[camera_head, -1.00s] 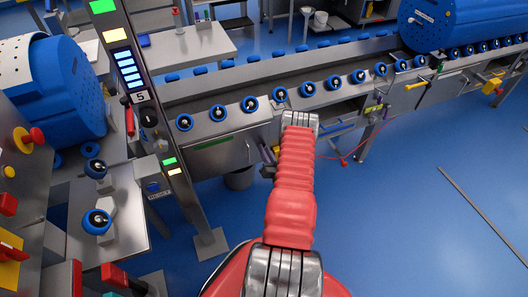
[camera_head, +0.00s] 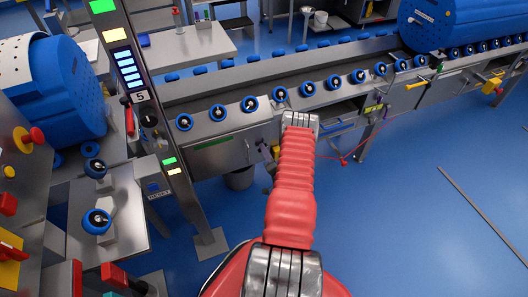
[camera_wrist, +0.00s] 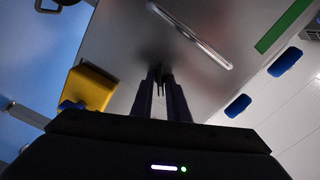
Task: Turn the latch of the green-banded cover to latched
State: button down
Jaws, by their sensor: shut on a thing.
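The green-banded cover (camera_head: 222,158) is a grey metal panel under the near side of the roller conveyor, with a green strip along its top edge. In the wrist view the cover (camera_wrist: 120,40) fills the middle, with its green band (camera_wrist: 284,26) at the upper right and a bright metal bar handle (camera_wrist: 192,36). My gripper (camera_wrist: 160,80) is up against the cover, its dark fingers closed on a small dark piece, apparently the latch. The fingers hide most of this piece, so its angle cannot be told.
A yellow block (camera_wrist: 88,88) with a blue knob sits left of my fingers. Blue rollers (camera_head: 249,104) line the conveyor above the cover.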

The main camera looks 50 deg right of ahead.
jog(key=shift+s+d, duration=0.1)
dwell(0.8)
jog(key=c, duration=1.8)
grip_release()
jog(key=shift+o, duration=0.2)
jog(key=v, duration=1.3)
jog(key=shift+s+a, duration=0.2)
jog(key=shift+s, duration=0.1)
jog(key=shift+f, duration=0.1)
